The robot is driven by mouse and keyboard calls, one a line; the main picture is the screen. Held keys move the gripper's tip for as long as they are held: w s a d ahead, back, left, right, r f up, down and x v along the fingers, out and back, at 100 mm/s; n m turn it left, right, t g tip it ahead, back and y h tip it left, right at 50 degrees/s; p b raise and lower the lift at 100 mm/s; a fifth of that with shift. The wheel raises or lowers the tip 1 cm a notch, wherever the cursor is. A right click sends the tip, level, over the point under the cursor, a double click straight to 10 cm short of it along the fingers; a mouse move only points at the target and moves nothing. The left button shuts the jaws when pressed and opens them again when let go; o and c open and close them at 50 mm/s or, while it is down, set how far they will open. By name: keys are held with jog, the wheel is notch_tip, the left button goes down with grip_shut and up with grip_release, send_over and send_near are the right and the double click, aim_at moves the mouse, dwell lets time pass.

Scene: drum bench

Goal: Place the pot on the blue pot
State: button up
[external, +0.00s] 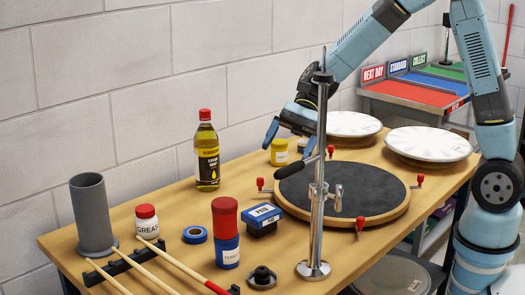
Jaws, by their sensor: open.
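A blue pot (227,256) with a pale label stands upright on the bench at the front. A red pot (225,219) stands upright on top of it, roughly lined up with it. A yellow pot (279,157) with a label stands farther back on the bench, left of the drum pad. My gripper (290,143) is open, its blue fingers pointing down near the top of the yellow pot. I cannot tell whether the fingers touch the yellow pot. The pole in front hides part of my wrist.
A metal stand (320,200) rises in front of the round black drum pad (340,189). An oil bottle (207,155), grease pot (147,224), blue tape roll (196,235), blue-topped box (263,219), grey cylinder (93,218) and drumsticks (186,269) surround the stacked pots.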

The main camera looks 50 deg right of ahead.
jog(key=s+d+r+n+t+h, duration=0.2)
jog(key=s+d+r+n+h, duration=0.1)
jog(key=s+d, duration=0.4)
jog(key=s+d+r+n+t+h, duration=0.3)
jog(key=s+d+r+n+h, duration=0.1)
jog(key=d, duration=0.9)
jog(key=s+d+r+n+t+h, duration=0.3)
jog(key=s+d+r+n, duration=0.1)
jog(key=s+d, duration=0.5)
jog(key=shift+s+d+r+h, duration=0.3)
jog(key=shift+d+r+h, duration=0.15)
jog(key=shift+r, duration=0.3)
jog(key=shift+o, duration=1)
